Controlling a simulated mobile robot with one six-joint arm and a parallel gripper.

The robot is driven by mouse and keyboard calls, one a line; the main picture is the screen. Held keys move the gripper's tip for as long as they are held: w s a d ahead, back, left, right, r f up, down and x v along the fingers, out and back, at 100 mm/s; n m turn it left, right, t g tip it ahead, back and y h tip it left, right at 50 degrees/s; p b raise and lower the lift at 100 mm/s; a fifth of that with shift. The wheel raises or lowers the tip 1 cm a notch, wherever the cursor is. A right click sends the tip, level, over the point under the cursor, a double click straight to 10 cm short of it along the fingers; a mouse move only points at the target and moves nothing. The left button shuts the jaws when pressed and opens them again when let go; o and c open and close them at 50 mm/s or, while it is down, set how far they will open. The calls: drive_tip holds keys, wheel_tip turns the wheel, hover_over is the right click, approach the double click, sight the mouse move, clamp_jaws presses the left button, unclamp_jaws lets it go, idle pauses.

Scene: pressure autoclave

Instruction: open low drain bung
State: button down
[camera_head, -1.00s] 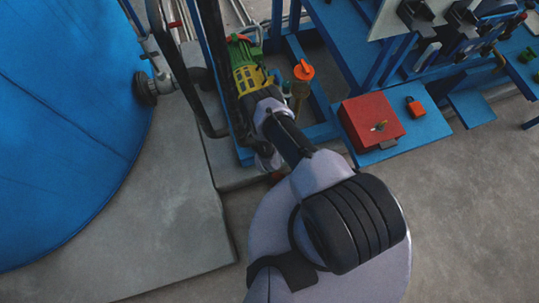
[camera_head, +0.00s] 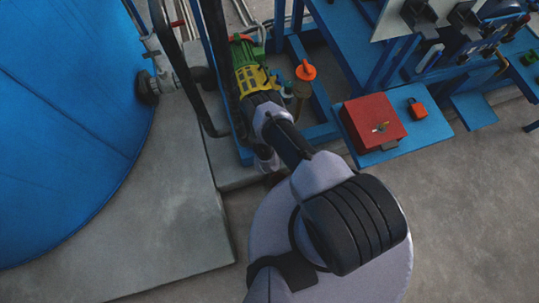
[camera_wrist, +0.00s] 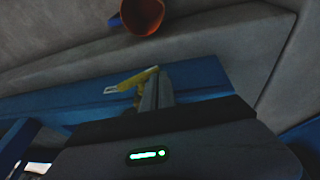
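In the wrist view my gripper (camera_wrist: 157,90) shows two grey fingers side by side with almost no gap. A yellow lever-like piece (camera_wrist: 138,78) with a pale slotted end lies right by the fingertips, over a blue beam. I cannot tell whether the fingers touch it. I cannot make out a drain bung for certain in either view. In the head view my arm reaches to the foot of the blue frame and hides the fingertips.
An orange-brown cup (camera_wrist: 143,16) lies on the floor in the wrist view. A blue beam (camera_wrist: 210,75) and a concrete plinth edge run beyond the fingers. In the head view, a green-yellow motor (camera_head: 249,68), an orange-topped part (camera_head: 305,70) and a red box (camera_head: 372,123) stand close to my arm.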

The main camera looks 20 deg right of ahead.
drive_tip(key=shift+a+f, duration=0.2)
drive_tip(key=shift+f, duration=0.25)
drive_tip(key=shift+a+f, duration=0.2)
drive_tip(key=shift+f, duration=0.4)
idle(1.1)
